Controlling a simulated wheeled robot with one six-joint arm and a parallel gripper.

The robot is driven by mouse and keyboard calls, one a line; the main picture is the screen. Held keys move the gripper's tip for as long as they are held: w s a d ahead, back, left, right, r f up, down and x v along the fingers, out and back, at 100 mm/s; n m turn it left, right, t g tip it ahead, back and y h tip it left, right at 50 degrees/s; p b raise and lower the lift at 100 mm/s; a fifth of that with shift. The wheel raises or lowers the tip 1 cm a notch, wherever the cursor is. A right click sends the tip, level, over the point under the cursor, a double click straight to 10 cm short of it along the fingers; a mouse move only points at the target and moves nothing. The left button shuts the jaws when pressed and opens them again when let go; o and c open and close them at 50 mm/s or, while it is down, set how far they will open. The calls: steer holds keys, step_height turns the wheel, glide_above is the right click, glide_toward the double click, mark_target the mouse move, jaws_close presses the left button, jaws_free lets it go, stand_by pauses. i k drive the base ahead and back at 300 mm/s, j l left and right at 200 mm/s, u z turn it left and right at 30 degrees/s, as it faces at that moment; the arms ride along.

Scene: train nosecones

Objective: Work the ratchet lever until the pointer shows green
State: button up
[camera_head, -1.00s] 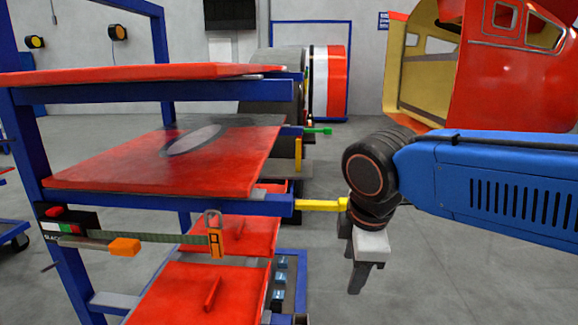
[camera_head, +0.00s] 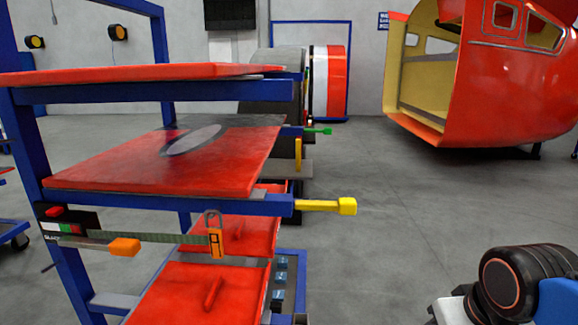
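The ratchet lever appears to be the orange handle (camera_head: 124,247) on the grey strap (camera_head: 165,238) along the front of the blue rack, at lower left. At the strap's left end is a small black gauge (camera_head: 62,222) with red, white and green marks and lettering that seems to read "SLACK". The pointer is too small to read. An orange buckle (camera_head: 215,238) with a metal loop holds the strap's right end. My gripper (camera_head: 448,308) is at the bottom right, far from the lever. Its fingers are cut off or hidden, so its opening is unclear.
The blue rack carries red panels (camera_head: 160,160) on several levels. A yellow-ended bar (camera_head: 347,206) sticks out to the right of the rack. A large red nosecone (camera_head: 500,90) stands at the back right. Grey floor (camera_head: 400,220) is clear between them.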

mark_target(125, 247)
steer(key=u, duration=1.55)
